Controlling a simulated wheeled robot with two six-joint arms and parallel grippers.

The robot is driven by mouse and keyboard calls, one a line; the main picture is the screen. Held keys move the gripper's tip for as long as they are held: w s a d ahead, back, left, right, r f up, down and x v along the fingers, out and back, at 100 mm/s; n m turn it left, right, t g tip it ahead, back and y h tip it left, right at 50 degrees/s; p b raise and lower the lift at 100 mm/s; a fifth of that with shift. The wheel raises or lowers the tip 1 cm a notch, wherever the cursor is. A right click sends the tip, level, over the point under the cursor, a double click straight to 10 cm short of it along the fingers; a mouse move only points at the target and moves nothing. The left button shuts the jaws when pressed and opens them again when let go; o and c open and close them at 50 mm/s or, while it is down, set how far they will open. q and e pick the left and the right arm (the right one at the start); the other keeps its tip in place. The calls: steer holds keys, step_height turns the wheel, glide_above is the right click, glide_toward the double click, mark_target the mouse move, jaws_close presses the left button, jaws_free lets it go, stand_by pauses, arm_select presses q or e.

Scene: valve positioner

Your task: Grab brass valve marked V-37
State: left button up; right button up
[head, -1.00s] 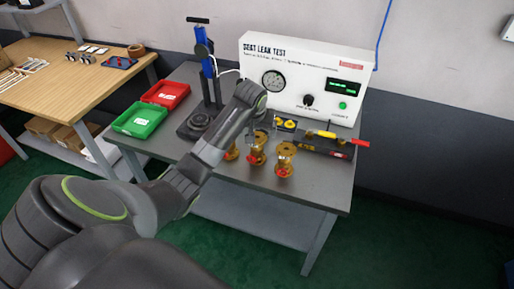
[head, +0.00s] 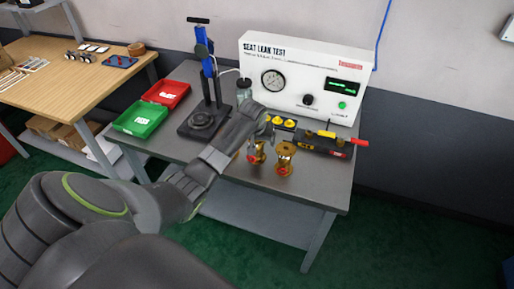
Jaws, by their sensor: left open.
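Two brass valves with red parts low on their bodies stand upright on the grey bench: one (head: 257,154) in the middle and one (head: 286,159) to its right. Their markings are too small to read, so I cannot tell which is V-37. My left gripper (head: 264,131) is open, pointing down above the middle valve and partly covering its top. I cannot tell whether it touches the valve. My left forearm and wrist hide the bench to the left of that valve. My right gripper is out of view.
Behind the valves stands the white seat leak test panel (head: 310,60). A black tool tray (head: 318,144) with yellow and red handles lies to the right. A blue-black press (head: 206,90), a red bin (head: 165,93) and a green bin (head: 140,118) are left. The bench's front right is clear.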

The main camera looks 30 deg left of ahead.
arm_select(q)
steer(key=c, duration=1.8)
steer(key=shift+w+r, duration=0.15)
jaws_close()
